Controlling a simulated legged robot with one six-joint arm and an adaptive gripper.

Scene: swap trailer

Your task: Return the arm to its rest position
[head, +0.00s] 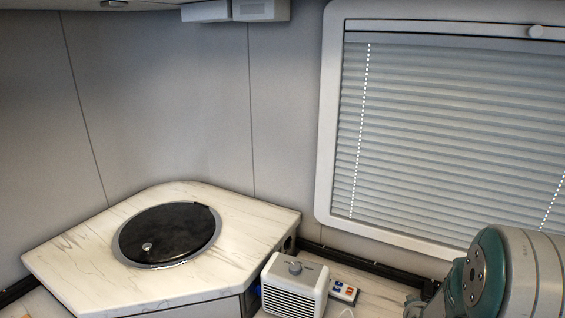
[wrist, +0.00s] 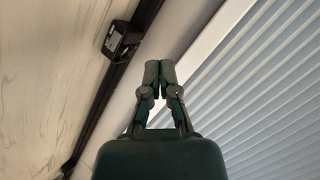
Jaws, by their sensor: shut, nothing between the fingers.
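My gripper (wrist: 160,72) is in the middle of the wrist view, with its two fingertips together and nothing between them. It is in front of the strip of wall between a black rail and the window blind. In the head view, part of my arm shows at the lower right, in front of the wall below the window. My fingertips cannot be made out there.
A marbled counter (head: 85,255) with a round black lid (head: 170,232) stands at the left. A small white heater (head: 293,288) and a power strip (head: 343,292) sit right of it. A window blind (head: 450,130) covers the right wall. A black rail (wrist: 95,100) runs along the wall.

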